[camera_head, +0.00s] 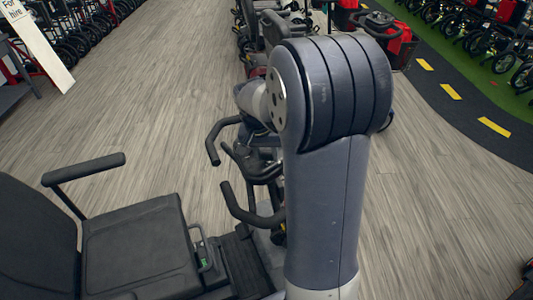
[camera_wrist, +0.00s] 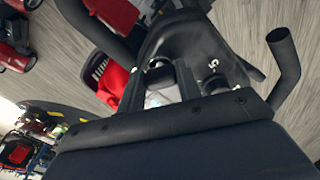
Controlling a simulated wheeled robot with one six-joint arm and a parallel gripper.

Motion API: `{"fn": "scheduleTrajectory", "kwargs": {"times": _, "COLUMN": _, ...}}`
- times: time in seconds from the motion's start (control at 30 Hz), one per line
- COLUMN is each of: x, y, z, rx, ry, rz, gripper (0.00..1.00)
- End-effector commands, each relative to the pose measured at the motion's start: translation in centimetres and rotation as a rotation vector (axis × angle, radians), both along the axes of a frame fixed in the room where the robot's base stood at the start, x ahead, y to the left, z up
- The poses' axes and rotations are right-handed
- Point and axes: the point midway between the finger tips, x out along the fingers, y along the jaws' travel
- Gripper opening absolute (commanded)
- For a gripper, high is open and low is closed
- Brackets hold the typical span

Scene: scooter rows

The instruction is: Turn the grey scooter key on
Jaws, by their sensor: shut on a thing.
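The scooter beside me has a black seat (camera_head: 140,245) and black curved handlebars (camera_head: 238,205). My own arm covers its console in the head view. In the wrist view the dark console (camera_wrist: 205,52) fills the upper middle, with a small white mark on it and a handlebar grip (camera_wrist: 284,60) to the right. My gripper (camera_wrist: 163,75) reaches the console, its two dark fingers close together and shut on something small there. The key itself is mostly hidden between the fingertips, so its turned position cannot be told.
A black armrest (camera_head: 85,168) sticks up beside the seat. More scooters stand in rows behind, including a red one (camera_head: 395,42) at the upper right. The wooden floor (camera_head: 140,95) is open to the left.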

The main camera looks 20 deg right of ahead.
Motion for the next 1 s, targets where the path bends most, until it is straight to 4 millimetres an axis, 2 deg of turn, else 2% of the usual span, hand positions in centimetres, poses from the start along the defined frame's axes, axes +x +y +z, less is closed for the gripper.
{"fn": "scheduleTrajectory", "kwargs": {"times": 0.33, "x": 0.0, "y": 0.0, "z": 0.0, "rx": 0.0, "ry": -0.001, "rz": -0.006, "gripper": 0.1}}
{"fn": "scheduleTrajectory", "kwargs": {"times": 0.37, "x": 0.0, "y": 0.0, "z": 0.0, "rx": 0.0, "ry": -0.001, "rz": -0.006, "gripper": 0.34}}
{"fn": "scheduleTrajectory", "kwargs": {"times": 0.6, "x": 0.0, "y": 0.0, "z": 0.0, "rx": 0.0, "ry": -0.001, "rz": -0.004, "gripper": 0.53}}
{"fn": "scheduleTrajectory", "kwargs": {"times": 0.87, "x": 0.0, "y": 0.0, "z": 0.1, "rx": 0.001, "ry": -0.001, "rz": -0.004, "gripper": 0.55}}
{"fn": "scheduleTrajectory", "kwargs": {"times": 1.0, "x": 0.0, "y": 0.2, "z": 1.2, "rx": 0.0, "ry": -0.004, "rz": -0.003, "gripper": 0.55}}
